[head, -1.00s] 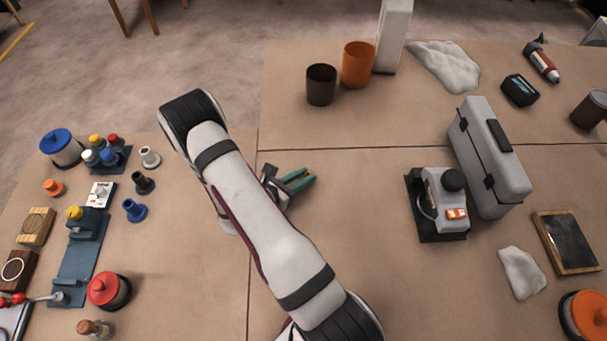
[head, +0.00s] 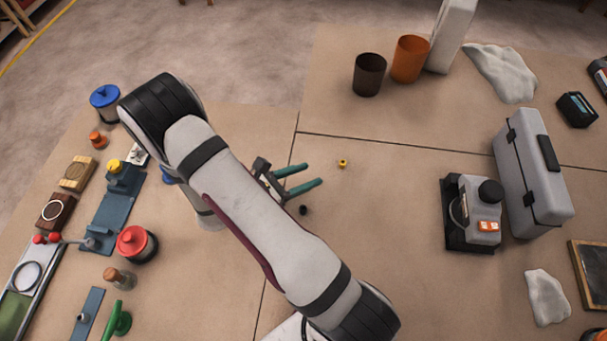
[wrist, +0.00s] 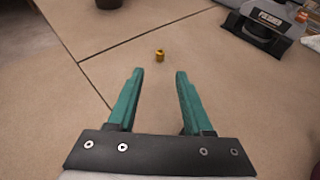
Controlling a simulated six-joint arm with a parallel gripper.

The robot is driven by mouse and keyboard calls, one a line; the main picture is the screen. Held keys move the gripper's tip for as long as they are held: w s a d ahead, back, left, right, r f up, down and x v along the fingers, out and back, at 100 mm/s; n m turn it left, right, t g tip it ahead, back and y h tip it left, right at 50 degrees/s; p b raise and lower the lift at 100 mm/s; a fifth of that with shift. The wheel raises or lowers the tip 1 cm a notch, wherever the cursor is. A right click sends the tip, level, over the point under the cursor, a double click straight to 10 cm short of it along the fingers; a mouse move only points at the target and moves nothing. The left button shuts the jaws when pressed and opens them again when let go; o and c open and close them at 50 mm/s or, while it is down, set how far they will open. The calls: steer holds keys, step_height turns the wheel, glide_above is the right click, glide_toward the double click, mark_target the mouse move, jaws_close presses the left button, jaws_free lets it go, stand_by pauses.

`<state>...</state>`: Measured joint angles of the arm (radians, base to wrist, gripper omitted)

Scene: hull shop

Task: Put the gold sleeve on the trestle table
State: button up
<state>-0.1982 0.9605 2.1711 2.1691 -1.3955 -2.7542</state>
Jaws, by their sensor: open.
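The gold sleeve (head: 343,163) is a tiny gold-yellow piece on the bare brown tabletop, just right of my gripper's tips in the head view. In the wrist view the sleeve (wrist: 159,55) stands beyond the fingertips, about midway between their lines and apart from both. My gripper (head: 313,174) has teal fingers spread apart with nothing between them; they also show in the wrist view (wrist: 160,73). The brown tabletop (head: 390,220) runs under the sleeve; no trestle legs show, so I cannot tell for sure that it is the trestle table.
A small black piece (head: 303,210) lies just below my fingers. A grey machine (head: 475,213) and a grey case (head: 533,175) stand to the right. Dark (head: 369,75) and orange (head: 410,59) cups stand behind. Several fittings crowd the left. The table around the sleeve is clear.

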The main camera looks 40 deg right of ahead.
steer(key=w+a+m, duration=0.1)
steer(key=w+m+t+y, duration=0.1)
steer(key=w+a+m+t+y, duration=0.1)
steer(key=w, duration=0.1)
steer(key=shift+a+r, duration=0.25)
steer(key=shift+a, duration=0.1)
steer(key=w+a+r+m+t+y, duration=0.3)
steer(key=w+a+r+m+y, duration=0.1)
steer(key=a+y, duration=0.15)
steer(key=w+a+r+m+t+y, duration=0.2)
steer(key=w+a+r+m+y, duration=0.15)
steer(key=a, duration=0.35)
steer(key=s+a+r+m+y, duration=0.3)
steer(key=a+r+y, duration=0.1)
steer(key=a+r, duration=0.1)
steer(key=s+r+m+g, duration=0.1)
steer(key=s+m+g, duration=0.1)
steer(key=s, duration=0.6)
steer(key=s+d+r+m+g, duration=0.1)
steer(key=s+m, duration=0.3)
steer(key=s, duration=0.4)
steer(key=s+r+m+g, duration=0.2)
steer(key=s+m+g, duration=0.2)
steer(key=s, duration=0.4)
steer(key=shift+s+d+r, duration=0.3)
steer(key=shift+s+d, duration=0.05)
steer(key=shift+d, duration=0.05)
